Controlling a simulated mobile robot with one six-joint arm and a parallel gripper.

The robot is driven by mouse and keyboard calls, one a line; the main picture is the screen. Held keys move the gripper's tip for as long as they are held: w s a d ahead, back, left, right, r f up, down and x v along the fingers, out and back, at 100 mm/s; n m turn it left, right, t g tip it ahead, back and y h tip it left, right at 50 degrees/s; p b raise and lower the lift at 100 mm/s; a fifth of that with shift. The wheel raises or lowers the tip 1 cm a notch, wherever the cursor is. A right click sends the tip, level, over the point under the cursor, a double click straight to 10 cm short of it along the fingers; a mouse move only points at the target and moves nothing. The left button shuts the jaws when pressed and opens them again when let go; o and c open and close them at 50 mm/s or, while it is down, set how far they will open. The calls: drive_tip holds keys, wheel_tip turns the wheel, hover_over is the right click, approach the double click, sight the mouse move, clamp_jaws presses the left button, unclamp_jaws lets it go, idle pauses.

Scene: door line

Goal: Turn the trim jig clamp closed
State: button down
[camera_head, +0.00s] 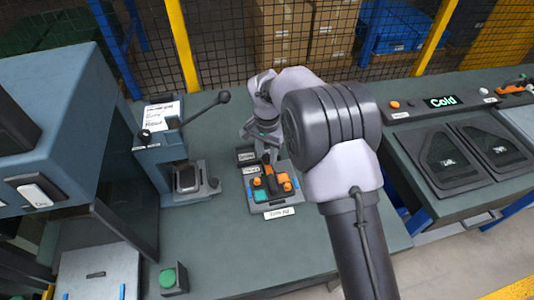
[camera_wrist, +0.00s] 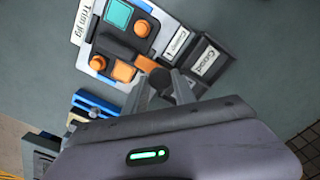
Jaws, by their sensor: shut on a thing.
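The trim jig (camera_head: 290,207) is a grey plate on the green bench, with a "Trim jig" label at its front edge; it also shows in the wrist view (camera_wrist: 89,30). It carries orange knobs, a teal block (camera_wrist: 117,14) and an orange block (camera_wrist: 124,72). The clamp (camera_wrist: 118,46) shows as a dark bar across the jig, with an orange piece beside my fingers. My gripper (camera_wrist: 162,84) is over the jig's far side, shut on the dark clamp handle between its fingers. The fingers hide most of the handle, and its exact angle is hard to tell.
A "Good" tray (camera_wrist: 208,61) and a smaller labelled tray (camera_wrist: 178,42) lie close beside the fingers. A lever press (camera_head: 165,165) stands left of the jig. A green button box (camera_head: 172,279) is at the front. A panel marked "Cold" (camera_head: 443,102) is at right.

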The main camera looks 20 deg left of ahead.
sight(267, 157)
idle(0.4)
drive_tip(key=c, duration=1)
unclamp_jaws()
drive_tip(key=shift+c, duration=0.2)
wheel_tip(267, 157, up, 18)
drive_tip(key=p, duration=0.5)
drive_tip(key=shift+f, duration=0.25)
